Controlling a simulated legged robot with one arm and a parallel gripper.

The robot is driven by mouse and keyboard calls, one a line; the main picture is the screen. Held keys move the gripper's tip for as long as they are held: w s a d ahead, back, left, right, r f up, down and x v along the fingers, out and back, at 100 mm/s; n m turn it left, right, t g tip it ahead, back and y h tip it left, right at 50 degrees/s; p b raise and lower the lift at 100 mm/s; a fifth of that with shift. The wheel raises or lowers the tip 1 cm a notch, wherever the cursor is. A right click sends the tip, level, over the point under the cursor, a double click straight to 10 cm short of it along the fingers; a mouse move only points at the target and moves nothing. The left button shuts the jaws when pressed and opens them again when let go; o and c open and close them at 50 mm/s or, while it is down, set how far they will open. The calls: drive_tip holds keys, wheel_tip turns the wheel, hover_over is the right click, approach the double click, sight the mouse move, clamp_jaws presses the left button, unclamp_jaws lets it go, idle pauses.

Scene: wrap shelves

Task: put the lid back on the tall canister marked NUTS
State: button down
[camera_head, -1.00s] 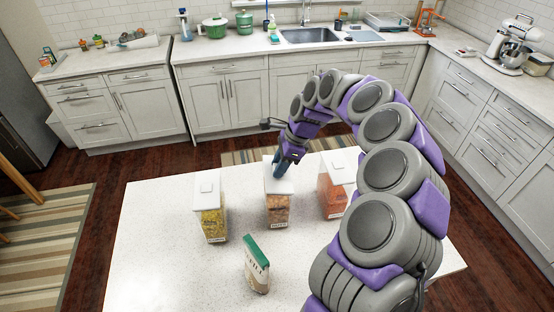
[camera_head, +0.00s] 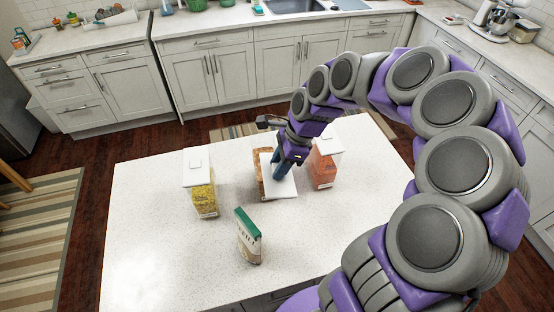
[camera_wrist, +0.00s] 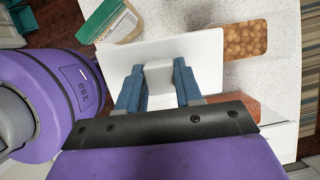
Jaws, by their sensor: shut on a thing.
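My gripper (camera_head: 278,174) is shut on the knob of a square white lid (camera_head: 285,188). In the wrist view the lid (camera_wrist: 206,48) lies between and beyond the blue fingers (camera_wrist: 160,72). The lid is off to the near right of the middle canister (camera_head: 262,162), covering part of it in the head view. In the wrist view that canister is open, with round brown nuts (camera_wrist: 246,38) showing inside its rim, beside the lid's edge.
A lidded canister of yellow contents (camera_head: 201,192) stands to the left. A canister of orange-red contents (camera_head: 324,168) with a white lid stands close on the right. A green-topped carton (camera_head: 248,237) stands in front. The white table (camera_head: 150,250) is clear at left.

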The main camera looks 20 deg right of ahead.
drive_tip(key=w+r+h+p, duration=0.2)
drive_tip(key=w+p, duration=0.9)
drive_tip(key=w, duration=0.4)
drive_tip(key=d+b+x, duration=0.1)
drive_tip(key=b+x, duration=0.1)
drive_tip(key=x, duration=0.4)
drive_tip(key=shift+a, duration=0.2)
drive_tip(key=shift+p+x, duration=0.5)
drive_tip(key=shift+x, duration=0.3)
idle(2.1)
drive_tip(key=shift+d, duration=0.25)
drive_tip(key=shift+c, duration=0.5)
unclamp_jaws()
drive_tip(key=shift+r, duration=0.1)
